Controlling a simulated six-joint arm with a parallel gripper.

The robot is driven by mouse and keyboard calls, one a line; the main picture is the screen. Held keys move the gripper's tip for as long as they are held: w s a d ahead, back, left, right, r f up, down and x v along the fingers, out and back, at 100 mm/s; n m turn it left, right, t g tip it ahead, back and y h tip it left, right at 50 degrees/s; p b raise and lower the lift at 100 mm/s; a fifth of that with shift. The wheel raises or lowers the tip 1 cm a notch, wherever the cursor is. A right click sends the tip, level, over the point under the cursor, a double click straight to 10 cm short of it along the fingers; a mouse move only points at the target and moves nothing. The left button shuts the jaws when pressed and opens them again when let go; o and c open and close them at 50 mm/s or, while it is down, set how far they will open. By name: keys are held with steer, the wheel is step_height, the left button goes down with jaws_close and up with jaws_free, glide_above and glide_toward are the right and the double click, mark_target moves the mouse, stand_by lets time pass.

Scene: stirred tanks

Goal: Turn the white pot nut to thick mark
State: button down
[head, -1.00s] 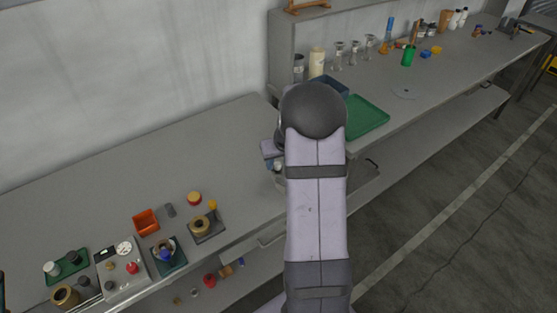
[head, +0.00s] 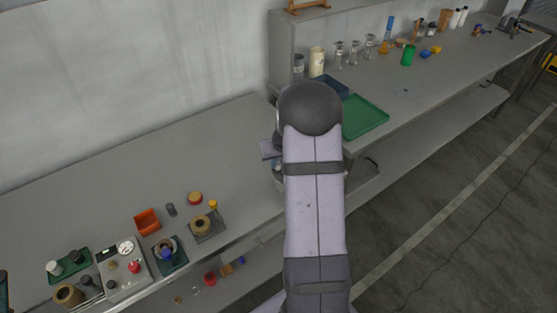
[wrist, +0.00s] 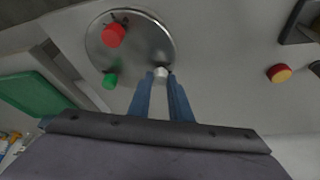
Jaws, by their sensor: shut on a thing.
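The white pot nut (wrist: 161,71) sits near the lower right rim of a round shiny metal lid (wrist: 142,48) in the wrist view. My gripper (wrist: 161,80) has its two blue fingers closed around the nut, with only the nut's top showing between the tips. A red knob (wrist: 113,35) and a green knob (wrist: 110,80) stand on the left part of the same lid. I cannot make out a thick mark in either view. In the head view my arm hides the nut and my gripper.
A red and yellow round thing (wrist: 280,73) lies on the grey surface to the right. A green tray (head: 364,117) lies on the bench beyond my arm, and its green also shows in the wrist view (wrist: 38,95). Several small devices and jars crowd the bench's left front.

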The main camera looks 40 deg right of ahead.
steer(key=shift+r+p, duration=0.15)
steer(key=shift+p, duration=0.15)
steer(key=shift+a+m+h+p, duration=0.1)
steer(key=shift+m+h+p, duration=0.4)
steer(key=shift+m, duration=0.5)
steer(key=shift+w+f+m+g+b, duration=0.15)
steer(key=shift+f+m+g+b, duration=0.15)
steer(key=shift+m+b, duration=0.45)
steer(key=m+b, duration=0.1)
steer(key=b, duration=0.1)
steer(key=m+b, duration=0.1)
steer(key=b, duration=0.1)
steer(key=m+h+b, duration=0.1)
steer(key=b, duration=0.2)
steer(key=shift+w+a+f+m+g, duration=0.1)
steer(key=shift+f+m+g, duration=0.15)
steer(key=shift+g, duration=0.15)
steer(key=m+b, duration=0.2)
steer(key=m+g+h+b, duration=0.1)
steer(key=m+b, duration=0.1)
steer(key=shift+a+r+g, duration=0.1)
steer(key=shift+r+g, duration=0.2)
steer(key=shift+r, duration=0.1)
steer(key=c, duration=1.6)
jaws_free()
steer(key=shift+r, duration=0.1)
